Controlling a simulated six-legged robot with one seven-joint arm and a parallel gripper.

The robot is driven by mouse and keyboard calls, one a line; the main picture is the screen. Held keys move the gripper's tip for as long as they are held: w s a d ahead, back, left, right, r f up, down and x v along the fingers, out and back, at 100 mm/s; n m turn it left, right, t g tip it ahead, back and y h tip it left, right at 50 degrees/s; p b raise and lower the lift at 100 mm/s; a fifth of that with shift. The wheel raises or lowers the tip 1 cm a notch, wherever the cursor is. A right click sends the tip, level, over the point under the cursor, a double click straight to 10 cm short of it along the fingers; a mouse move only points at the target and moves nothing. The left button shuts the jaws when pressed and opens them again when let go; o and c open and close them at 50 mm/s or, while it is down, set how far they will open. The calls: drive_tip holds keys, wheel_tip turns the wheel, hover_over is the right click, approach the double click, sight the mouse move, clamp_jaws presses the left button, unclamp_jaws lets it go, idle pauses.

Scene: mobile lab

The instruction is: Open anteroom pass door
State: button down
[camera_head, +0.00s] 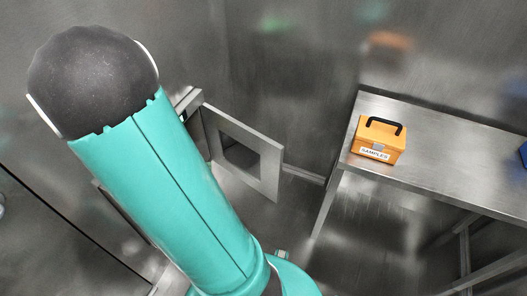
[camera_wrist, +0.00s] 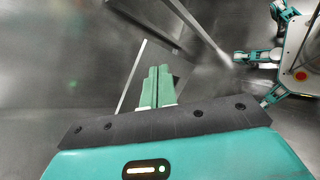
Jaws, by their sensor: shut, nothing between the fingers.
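The pass door (camera_head: 268,168) is a small steel panel with a square window, left of the middle in the head view. It stands swung out from its frame (camera_head: 188,100), at an angle into the room. My teal arm covers much of the frame and the opening. My gripper (camera_wrist: 158,72) shows in the wrist view, with its two pale green fingers together and nothing between them. A thin bright metal edge (camera_wrist: 130,78) runs just left of the fingers; I cannot tell whether it belongs to the door or whether they touch. The head view does not show my fingertips.
A steel table (camera_head: 450,170) stands at the right in the head view. It carries an orange sample box (camera_head: 379,140) with a black handle, and a blue object (camera_head: 524,153) at the picture's edge. Floor shows between door and table. Steel walls close in behind.

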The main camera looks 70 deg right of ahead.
drive_tip(key=s+d+f+n+g+h, duration=0.2)
drive_tip(key=s+d+f+n+h, duration=0.25)
drive_tip(key=d+f, duration=0.45)
drive_tip(key=n+t+h, duration=0.4)
drive_tip(key=n, duration=0.4)
approach(279, 153)
drive_tip(key=shift+m, duration=0.25)
drive_tip(key=x, duration=0.6)
drive_tip(key=shift+d+r, duration=0.1)
drive_tip(key=shift+d, duration=0.35)
drive_tip(key=shift+d, duration=0.1)
drive_tip(key=shift+s+d, duration=0.2)
drive_tip(key=shift+d, duration=0.1)
drive_tip(key=x, duration=1.5)
drive_tip(key=shift+w+d, duration=0.3)
drive_tip(key=shift+d, duration=0.2)
drive_tip(key=shift+a, duration=0.1)
